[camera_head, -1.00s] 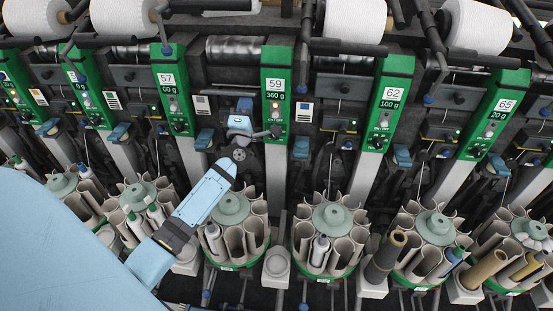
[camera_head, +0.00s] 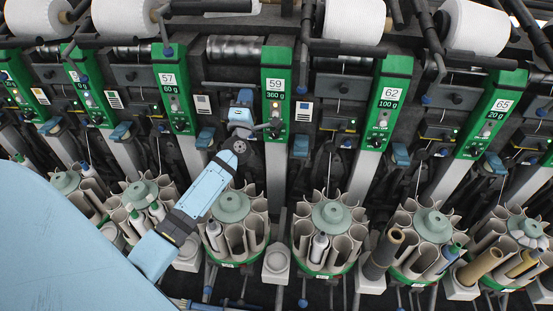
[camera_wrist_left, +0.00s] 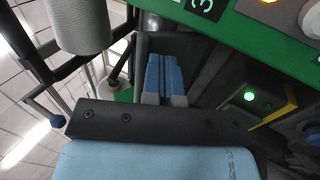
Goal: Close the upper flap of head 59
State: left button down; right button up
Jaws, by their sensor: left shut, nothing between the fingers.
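My left gripper (camera_head: 243,104) is just below that plate, close to the panel's left side. In the left wrist view its blue fingers (camera_wrist_left: 165,78) are shut together and empty, in front of a dark surface. I cannot tell whether they touch it. My arm hides the lower part of this head. My right gripper is not in view.
A dark box with a lit green lamp (camera_wrist_left: 249,96) is close to my gripper. Round tube magazines (camera_head: 331,216) stand below, and white yarn cones (camera_head: 355,20) sit above.

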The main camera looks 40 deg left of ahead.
aim_at(247, 85)
pick_arm(q)
jog(key=shift+w+a+r+p, duration=0.3)
jog(key=shift+w+r, duration=0.1)
jog(key=shift+r, duration=0.2)
jog(key=shift+w+a+r+p, duration=0.15)
jog(key=shift+w+r+p, duration=0.15)
jog(key=shift+w+r, duration=0.25)
jog(key=shift+w, duration=0.05)
jog(key=shift+a, duration=0.1)
jog(key=shift+w+a+r, duration=0.25)
jog(key=shift+w, duration=0.25)
